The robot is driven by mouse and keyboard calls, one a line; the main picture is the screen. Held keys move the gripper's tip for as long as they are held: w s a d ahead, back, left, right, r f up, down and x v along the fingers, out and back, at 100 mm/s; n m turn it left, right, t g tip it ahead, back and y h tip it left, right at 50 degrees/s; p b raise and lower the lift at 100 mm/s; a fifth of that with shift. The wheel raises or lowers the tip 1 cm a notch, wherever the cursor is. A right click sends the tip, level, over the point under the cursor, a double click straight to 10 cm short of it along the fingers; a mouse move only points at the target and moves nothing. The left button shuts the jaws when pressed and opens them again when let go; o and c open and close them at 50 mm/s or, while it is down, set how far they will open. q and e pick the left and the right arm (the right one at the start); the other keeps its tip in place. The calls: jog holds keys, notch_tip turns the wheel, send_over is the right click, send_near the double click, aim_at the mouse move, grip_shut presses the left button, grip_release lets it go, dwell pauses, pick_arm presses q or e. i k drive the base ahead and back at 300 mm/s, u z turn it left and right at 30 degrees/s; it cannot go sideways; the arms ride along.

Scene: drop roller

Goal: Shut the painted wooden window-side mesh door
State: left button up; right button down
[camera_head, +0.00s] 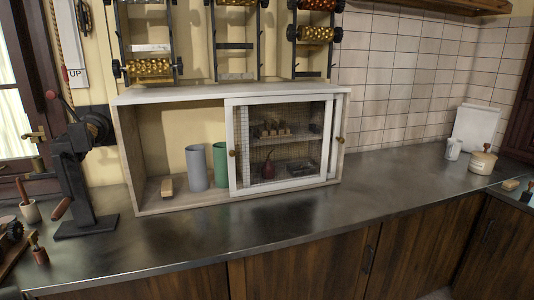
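A wooden cabinet with a pale top (240,94) stands on the dark counter against the wall. A white-framed mesh door (237,120) covers its right part and has a round knob (232,153) on its left edge. A second white frame edge (342,120) with another knob (340,139) shows just right of it; the two doors seem to overlap. The left, window-side part of the cabinet stands open. Inside it are a grey cylinder (197,168), a green cylinder (220,165) partly behind the door edge, and a small wooden block (167,187). Neither gripper is in view.
A black hand-cranked machine (75,180) stands on the counter left of the cabinet, near the window (14,120). Racks with brass rollers (149,68) hang above. The counter (260,225) before the cabinet is clear.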

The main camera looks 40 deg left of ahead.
aim_at(229, 102)
jog(key=u, duration=0.65)
jog(key=i, duration=1.05)
jog(key=u, duration=0.9)
